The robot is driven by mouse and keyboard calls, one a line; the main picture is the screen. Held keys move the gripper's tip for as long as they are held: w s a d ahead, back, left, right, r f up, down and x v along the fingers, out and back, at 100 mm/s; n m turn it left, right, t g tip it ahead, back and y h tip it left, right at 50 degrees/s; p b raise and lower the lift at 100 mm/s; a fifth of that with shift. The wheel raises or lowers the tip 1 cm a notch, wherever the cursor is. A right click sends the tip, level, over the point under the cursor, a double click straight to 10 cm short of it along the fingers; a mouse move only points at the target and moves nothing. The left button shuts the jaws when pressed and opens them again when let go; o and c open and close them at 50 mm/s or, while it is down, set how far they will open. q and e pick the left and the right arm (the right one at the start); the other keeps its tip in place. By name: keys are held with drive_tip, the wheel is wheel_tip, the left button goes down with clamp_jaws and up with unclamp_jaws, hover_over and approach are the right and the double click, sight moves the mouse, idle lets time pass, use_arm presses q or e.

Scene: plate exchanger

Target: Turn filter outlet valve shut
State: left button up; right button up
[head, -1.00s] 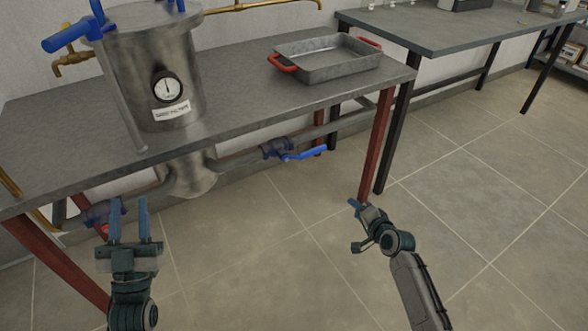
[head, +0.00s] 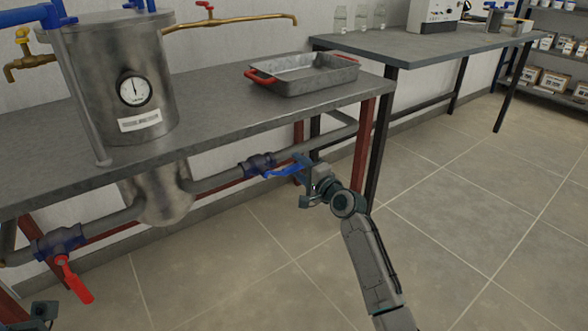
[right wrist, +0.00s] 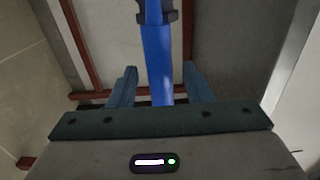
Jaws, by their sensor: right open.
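The steel filter vessel (head: 118,85) stands in the bench with a gauge and label on its front. A pipe runs from its lower part under the bench to a valve (head: 257,164) with a blue lever (head: 282,171), which points right along the pipe. No readable mark tells which valve is the outlet. My right gripper (head: 301,180) is at the lever's free end. In the right wrist view the blue lever (right wrist: 158,60) lies between the open fingers of my right gripper (right wrist: 159,88), with gaps on both sides. Only a bit of my left gripper (head: 43,311) shows at the lower left.
A second valve (head: 60,241) with a red lever (head: 74,280) sits on the lower pipe at left. The bench (head: 225,108) overhangs the pipes, and a red leg (head: 362,150) stands right of my right gripper. A metal tray (head: 305,78) lies on top. The floor in front is clear.

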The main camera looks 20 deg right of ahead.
drive_tip(key=shift+b+x, duration=0.3)
drive_tip(key=shift+x, duration=1.1)
clamp_jaws()
